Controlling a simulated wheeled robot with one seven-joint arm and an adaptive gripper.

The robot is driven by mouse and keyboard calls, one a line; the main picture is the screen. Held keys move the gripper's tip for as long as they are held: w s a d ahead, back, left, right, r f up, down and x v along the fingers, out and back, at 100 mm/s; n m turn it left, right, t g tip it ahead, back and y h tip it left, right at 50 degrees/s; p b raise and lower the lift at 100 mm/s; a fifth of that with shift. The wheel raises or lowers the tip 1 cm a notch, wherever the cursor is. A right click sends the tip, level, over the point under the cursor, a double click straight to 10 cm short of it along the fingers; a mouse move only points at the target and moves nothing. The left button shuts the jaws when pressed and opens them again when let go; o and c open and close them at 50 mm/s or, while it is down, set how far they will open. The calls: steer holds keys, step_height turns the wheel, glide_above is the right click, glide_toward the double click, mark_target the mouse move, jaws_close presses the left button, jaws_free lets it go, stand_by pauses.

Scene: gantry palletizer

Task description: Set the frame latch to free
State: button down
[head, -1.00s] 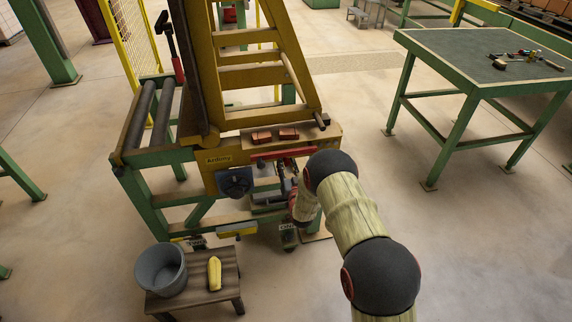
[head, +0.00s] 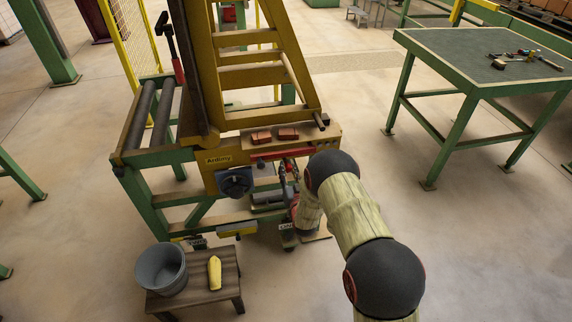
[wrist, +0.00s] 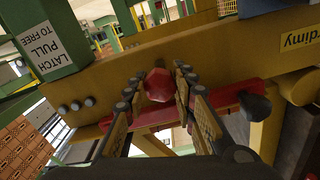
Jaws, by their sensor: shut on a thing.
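The frame latch shows in the wrist view as a faceted red knob (wrist: 158,86) in front of the yellow beam (wrist: 95,85). My gripper (wrist: 160,88) has its two padded fingers on either side of the knob and is shut on it. A white label (wrist: 40,52) on the green post reads "LATCH PULL TO FREE". In the head view my gripper (head: 287,178) is at the front right of the yellow frame, partly hidden by my arm; the knob cannot be made out clearly there.
A red bar (wrist: 205,106) with a black knob (wrist: 255,105) runs along the beam close to my fingers; the bar also shows in the head view (head: 283,153). A low stool with a grey bucket (head: 160,270) and yellow object (head: 214,272) stands at front left.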

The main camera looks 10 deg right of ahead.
steer(key=shift+s+f, duration=0.1)
steer(key=shift+s, duration=0.25)
steer(key=c, duration=1.4)
jaws_free()
steer(key=s, duration=1.2)
